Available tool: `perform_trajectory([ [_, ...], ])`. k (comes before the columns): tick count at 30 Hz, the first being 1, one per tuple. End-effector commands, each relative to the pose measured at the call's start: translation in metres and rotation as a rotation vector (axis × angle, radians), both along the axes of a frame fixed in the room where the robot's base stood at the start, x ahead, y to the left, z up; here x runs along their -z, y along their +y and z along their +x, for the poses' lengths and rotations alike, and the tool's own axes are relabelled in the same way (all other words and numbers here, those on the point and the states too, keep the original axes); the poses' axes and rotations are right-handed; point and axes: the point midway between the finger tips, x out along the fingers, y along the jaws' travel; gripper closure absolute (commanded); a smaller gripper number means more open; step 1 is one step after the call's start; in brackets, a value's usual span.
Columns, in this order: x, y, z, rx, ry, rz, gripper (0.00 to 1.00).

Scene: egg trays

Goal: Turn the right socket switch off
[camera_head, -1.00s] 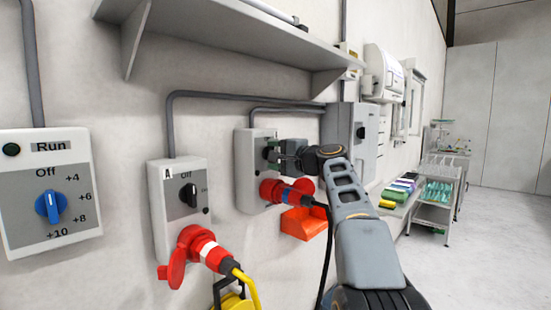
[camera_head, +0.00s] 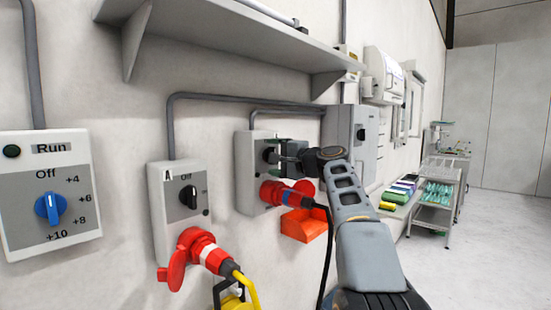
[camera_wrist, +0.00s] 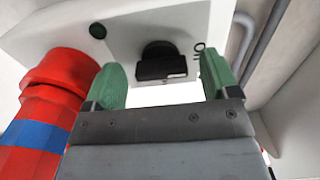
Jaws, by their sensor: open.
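The right socket (camera_head: 244,178) is a grey box on the wall with a red plug (camera_head: 285,192) in its lower front. My gripper (camera_head: 277,155) is at the front of this box, above the plug, and hides part of its face. In the wrist view the black switch knob (camera_wrist: 160,62) shows beyond and between the two green fingertips (camera_wrist: 160,85). The fingers are open, with a gap on both sides of the knob. The red plug with a blue band (camera_wrist: 60,90) is at the left there. The knob's marked setting is hard to read.
The left socket (camera_head: 160,215) has its own black switch and a red plug with a yellow cable. A dial box (camera_head: 25,180) is at far left. A shelf (camera_head: 225,40) hangs above. An orange bin (camera_head: 305,225) sits below the right socket.

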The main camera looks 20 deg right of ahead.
Motion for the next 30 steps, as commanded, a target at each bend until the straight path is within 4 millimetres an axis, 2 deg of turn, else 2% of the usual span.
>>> perform_trajectory([
  [5,0.001,-0.010,-0.020,0.004,-0.001,0.000,0.19],
  [18,0.001,-0.045,-0.097,0.004,0.000,-0.001,0.19],
  [24,0.001,-0.054,-0.117,0.002,0.000,-0.001,0.19],
  [30,0.000,-0.057,-0.124,0.000,0.000,-0.001,0.19],
])
